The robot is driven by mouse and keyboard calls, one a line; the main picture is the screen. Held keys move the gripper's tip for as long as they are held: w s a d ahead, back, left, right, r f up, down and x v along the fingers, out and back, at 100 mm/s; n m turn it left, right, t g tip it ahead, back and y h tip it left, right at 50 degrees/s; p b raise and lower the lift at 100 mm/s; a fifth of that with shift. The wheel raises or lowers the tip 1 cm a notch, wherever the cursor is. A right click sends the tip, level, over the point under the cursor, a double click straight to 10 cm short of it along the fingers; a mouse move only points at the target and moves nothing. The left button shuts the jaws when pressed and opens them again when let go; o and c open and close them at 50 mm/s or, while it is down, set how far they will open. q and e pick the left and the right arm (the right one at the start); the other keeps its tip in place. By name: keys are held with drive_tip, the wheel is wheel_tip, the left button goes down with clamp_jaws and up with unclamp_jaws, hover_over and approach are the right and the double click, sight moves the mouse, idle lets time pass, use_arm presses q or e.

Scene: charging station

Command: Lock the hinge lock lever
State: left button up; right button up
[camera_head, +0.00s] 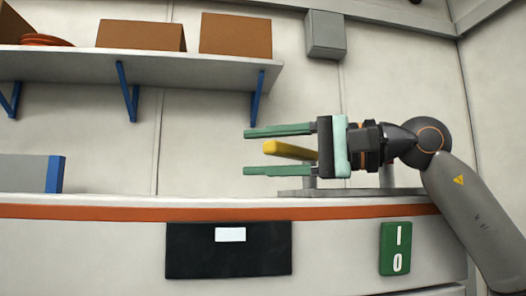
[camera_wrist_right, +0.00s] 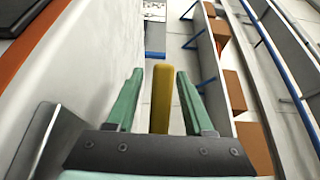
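The hinge lock lever is a yellow bar (camera_head: 291,151) above a grey base plate (camera_head: 300,192) on the counter. It also shows in the right wrist view as a yellow bar (camera_wrist_right: 161,98) between the fingers. My right gripper (camera_head: 247,151) has green fingers spread apart, one above and one below the lever in the head view. In the right wrist view the fingers (camera_wrist_right: 157,78) stand on both sides of the lever with visible gaps, so it is open around the lever, not gripping it. The lever's root is hidden behind the gripper. My left gripper is not in view.
The counter (camera_head: 110,200) has an orange front stripe. A grey and blue box (camera_head: 30,173) stands at its left. A shelf (camera_head: 190,68) with cardboard boxes (camera_head: 235,35) and blue brackets hangs above. A green switch panel (camera_head: 395,248) is on the counter front.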

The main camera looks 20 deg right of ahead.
drive_tip(key=shift+d, duration=0.1)
drive_tip(key=b+v, duration=0.2)
drive_tip(key=v, duration=1)
drive_tip(key=shift+s+d+r, duration=0.1)
drive_tip(key=shift+s+d, duration=0.05)
